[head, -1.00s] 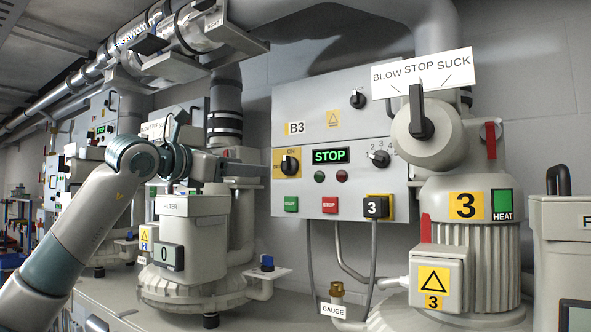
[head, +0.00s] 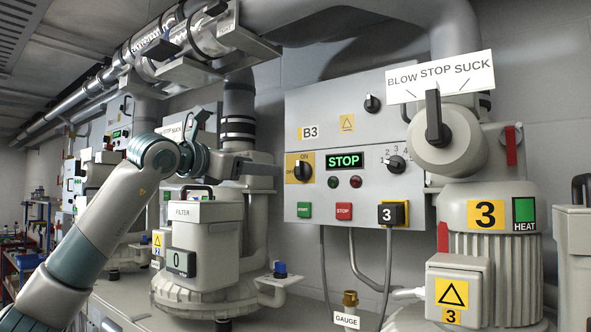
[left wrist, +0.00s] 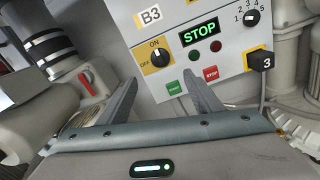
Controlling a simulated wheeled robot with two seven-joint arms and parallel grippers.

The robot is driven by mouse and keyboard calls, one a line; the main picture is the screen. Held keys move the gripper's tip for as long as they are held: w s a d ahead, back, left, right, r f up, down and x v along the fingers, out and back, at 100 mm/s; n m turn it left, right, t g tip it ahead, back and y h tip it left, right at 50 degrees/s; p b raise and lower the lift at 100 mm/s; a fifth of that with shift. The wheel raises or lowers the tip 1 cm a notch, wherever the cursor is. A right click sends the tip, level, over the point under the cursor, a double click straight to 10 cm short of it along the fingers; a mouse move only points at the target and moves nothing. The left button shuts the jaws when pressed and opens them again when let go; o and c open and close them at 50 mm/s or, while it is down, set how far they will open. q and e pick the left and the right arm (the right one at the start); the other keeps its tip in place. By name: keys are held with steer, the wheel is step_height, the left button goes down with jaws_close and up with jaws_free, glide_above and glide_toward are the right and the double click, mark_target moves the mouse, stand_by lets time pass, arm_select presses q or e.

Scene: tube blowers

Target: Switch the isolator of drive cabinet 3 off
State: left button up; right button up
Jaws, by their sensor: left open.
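The drive cabinet B3 (head: 355,100) is a grey wall box; it also fills the top of the left wrist view (left wrist: 180,20). Its isolator (head: 302,170) is a black knob on a yellow plate marked ON at the top and OFF at the left. The knob points up to ON. In the left wrist view the isolator (left wrist: 160,57) lies ahead, between the lines of the two fingers. My left gripper (head: 240,167) is left of the cabinet; its fingers (left wrist: 160,98) are apart and empty, not touching the knob. My right gripper is not in view.
A STOP display (head: 346,155), a green START button (head: 304,210), a red STOP button (head: 344,212) and a selector (head: 396,164) share the panel.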

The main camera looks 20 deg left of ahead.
mark_target(298, 171)
arm_select(q)
steer(key=p+x, duration=0.7)
steer(key=x, duration=0.7)
steer(key=shift+w+d, duration=0.15)
steer(key=shift+w, duration=0.1)
steer(key=shift+w+d+f, duration=0.1)
steer(key=shift+w+d, duration=0.05)
steer(key=shift+w, duration=0.35)
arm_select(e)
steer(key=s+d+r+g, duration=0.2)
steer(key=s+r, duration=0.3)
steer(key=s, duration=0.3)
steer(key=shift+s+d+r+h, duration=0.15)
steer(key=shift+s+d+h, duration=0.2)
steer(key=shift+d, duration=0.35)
arm_select(q)
steer(key=shift+c, duration=0.4)
steer(key=c, duration=1)
